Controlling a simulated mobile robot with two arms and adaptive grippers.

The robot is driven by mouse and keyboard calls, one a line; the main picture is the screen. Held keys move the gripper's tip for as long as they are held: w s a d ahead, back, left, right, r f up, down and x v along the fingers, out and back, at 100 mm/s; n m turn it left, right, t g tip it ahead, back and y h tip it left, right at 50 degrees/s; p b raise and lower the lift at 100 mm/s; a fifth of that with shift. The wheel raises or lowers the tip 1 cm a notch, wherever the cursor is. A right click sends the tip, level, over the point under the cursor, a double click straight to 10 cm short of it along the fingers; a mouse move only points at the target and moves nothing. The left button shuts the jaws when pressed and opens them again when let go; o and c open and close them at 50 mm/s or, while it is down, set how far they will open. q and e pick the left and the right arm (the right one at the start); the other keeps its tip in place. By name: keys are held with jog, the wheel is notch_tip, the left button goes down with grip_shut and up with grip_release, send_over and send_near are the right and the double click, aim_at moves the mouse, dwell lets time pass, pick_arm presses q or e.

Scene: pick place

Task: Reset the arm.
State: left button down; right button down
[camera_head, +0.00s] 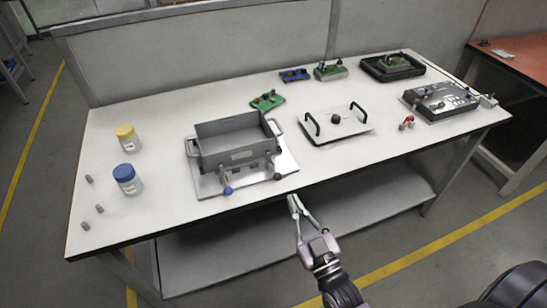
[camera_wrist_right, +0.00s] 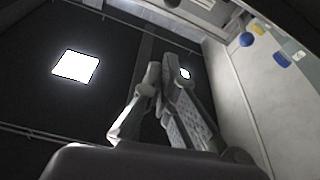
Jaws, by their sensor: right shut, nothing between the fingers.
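My right gripper (camera_head: 294,203) is in front of the table's front edge in the head view, below the grey metal box fixture. Its fingers are together and nothing is between them. In the right wrist view the closed fingers (camera_wrist_right: 158,78) point up towards the dark ceiling with its bright lamps. My left gripper is not in the head view.
The white table (camera_head: 330,170) bears a grey metal box (camera_head: 237,145), a white plate with black handles (camera_head: 334,124), yellow-lidded (camera_head: 127,137) and blue-lidded (camera_head: 127,179) jars, small grey cylinders (camera_head: 85,225) and a grey device (camera_head: 440,101). Floor in front is clear.

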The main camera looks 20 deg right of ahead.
jog(key=s+f+g, duration=0.3)
jog(key=f, duration=0.9)
jog(key=s+f+g, duration=0.3)
jog(key=f+g, duration=0.1)
jog(key=f, duration=0.7)
jog(key=s+f+g, duration=0.3)
jog(key=f, duration=0.9)
jog(key=s+d+f+g, duration=0.1)
jog(key=s+f+g, duration=0.2)
jog(key=s+f, duration=0.2)
jog(key=s+d+f+g+h, duration=0.1)
jog(key=s+f, duration=0.5)
jog(key=s, duration=0.6)
jog(key=s+d+f+m+g+h+p, duration=0.1)
jog(key=s+d+f+g, duration=0.1)
jog(key=s+f+g, duration=0.3)
jog(key=s, duration=0.4)
jog(key=shift+d+f+g, duration=0.3)
jog(key=shift+d+g, duration=0.05)
jog(key=shift+g, duration=0.05)
